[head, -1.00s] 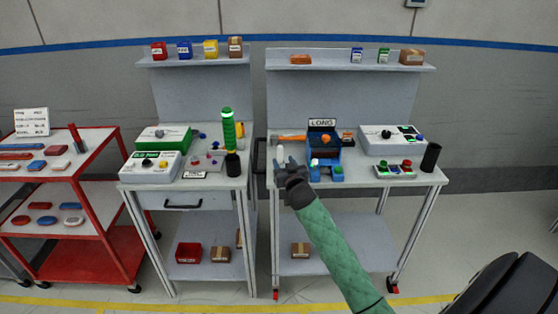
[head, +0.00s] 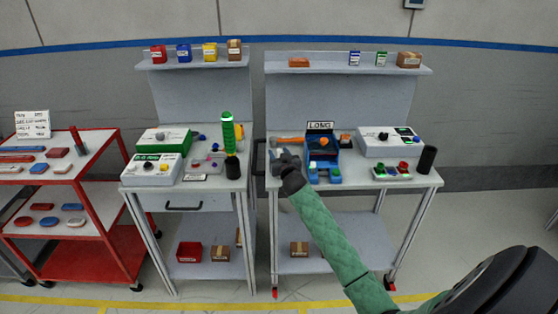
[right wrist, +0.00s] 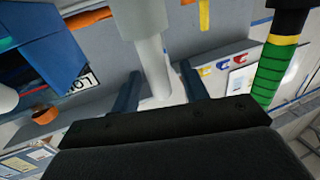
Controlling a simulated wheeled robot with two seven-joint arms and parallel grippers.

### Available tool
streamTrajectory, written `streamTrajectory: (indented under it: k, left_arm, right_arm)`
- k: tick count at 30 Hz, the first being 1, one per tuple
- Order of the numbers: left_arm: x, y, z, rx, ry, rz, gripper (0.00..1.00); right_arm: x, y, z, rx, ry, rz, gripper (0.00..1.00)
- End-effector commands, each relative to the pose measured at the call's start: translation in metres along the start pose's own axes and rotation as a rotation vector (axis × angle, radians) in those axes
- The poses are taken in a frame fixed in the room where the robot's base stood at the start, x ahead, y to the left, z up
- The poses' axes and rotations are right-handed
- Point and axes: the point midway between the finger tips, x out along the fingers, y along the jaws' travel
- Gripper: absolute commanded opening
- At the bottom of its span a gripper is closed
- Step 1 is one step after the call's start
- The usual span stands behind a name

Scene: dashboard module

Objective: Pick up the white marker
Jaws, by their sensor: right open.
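The white marker (right wrist: 152,58) shows in the right wrist view as a pale upright cylinder with a wider end and a narrower shaft. My right gripper (right wrist: 160,85) is open, with one blue finger on each side of the shaft. I cannot tell whether either finger touches it. In the head view my right gripper (head: 282,156) is over the left front part of the right workbench (head: 340,182), and it mostly hides the marker there. My left gripper is not in view.
A blue bin (head: 322,160) labelled LONG stands just right of my gripper, with an orange-handled tool (head: 288,140) behind. A green-and-black baton (head: 229,135) stands on the left bench. A control box (head: 380,145) and black cylinder (head: 427,158) are farther right.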

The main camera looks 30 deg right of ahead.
Motion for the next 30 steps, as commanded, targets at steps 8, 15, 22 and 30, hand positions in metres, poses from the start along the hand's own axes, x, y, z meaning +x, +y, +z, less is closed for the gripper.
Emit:
streamTrajectory:
  k: [8, 15, 22, 30]
  left_arm:
    - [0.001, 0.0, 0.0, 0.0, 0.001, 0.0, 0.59]
    - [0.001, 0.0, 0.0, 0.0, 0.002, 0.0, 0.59]
    - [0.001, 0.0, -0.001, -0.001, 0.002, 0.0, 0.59]
    - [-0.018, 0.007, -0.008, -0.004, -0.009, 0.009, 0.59]
  right_arm:
    - [0.001, 0.0, 0.001, 0.0, 0.0, 0.0, 0.41]
    - [0.001, 0.0, 0.001, 0.0, 0.0, 0.0, 0.0]
    - [0.001, 0.0, 0.0, 0.0, 0.0, 0.0, 0.0]
    - [0.001, 0.001, -0.029, -0.002, 0.004, 0.0, 0.0]
